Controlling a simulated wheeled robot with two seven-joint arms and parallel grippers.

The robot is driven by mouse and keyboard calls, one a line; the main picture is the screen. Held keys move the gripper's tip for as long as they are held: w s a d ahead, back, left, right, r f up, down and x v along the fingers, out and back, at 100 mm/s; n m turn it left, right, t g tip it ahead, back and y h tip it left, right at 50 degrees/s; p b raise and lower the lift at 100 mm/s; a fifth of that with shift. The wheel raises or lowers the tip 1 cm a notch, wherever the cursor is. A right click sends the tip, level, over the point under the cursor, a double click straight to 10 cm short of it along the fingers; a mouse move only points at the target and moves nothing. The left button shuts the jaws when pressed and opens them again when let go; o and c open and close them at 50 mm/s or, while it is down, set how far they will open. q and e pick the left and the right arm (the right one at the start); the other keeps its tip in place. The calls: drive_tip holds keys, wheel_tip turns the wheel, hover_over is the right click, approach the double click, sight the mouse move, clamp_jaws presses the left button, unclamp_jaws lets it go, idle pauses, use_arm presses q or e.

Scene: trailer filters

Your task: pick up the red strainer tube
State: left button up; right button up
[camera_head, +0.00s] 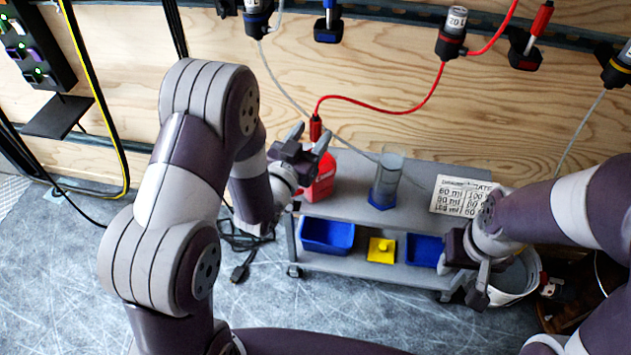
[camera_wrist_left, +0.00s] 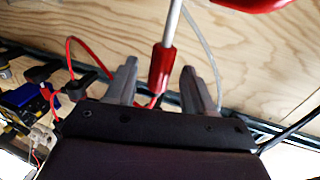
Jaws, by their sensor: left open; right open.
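The red strainer tube (camera_head: 430,88) runs as a thin red hose from a black pump on the wall down to a red end piece. That end piece is upright above the red jug (camera_head: 322,180). In the left wrist view, the red end piece (camera_wrist_left: 162,70) and its pale rod lie between my left fingers, with gaps on both sides. My left gripper (camera_head: 310,136) is open around it, above the cart's left end. My right gripper (camera_head: 462,277) is open and empty by the cart's right end, near the white bucket.
The grey cart (camera_head: 345,170) carries a clear cylinder with a blue base (camera_head: 385,180) and a label sheet (camera_head: 460,196). Below are blue bins (camera_head: 327,235) and a yellow piece (camera_head: 381,250). A white bucket (camera_head: 515,278) stands right. Another red-ended tube (camera_head: 541,18) hangs at the wall rail.

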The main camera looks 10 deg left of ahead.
use_arm(q)
drive_tip(key=x, duration=0.2)
drive_tip(key=shift+w+d, duration=0.1)
drive_tip(key=shift+w, duration=0.25)
clamp_jaws()
use_arm(e)
drive_tip(key=shift+f, duration=0.4)
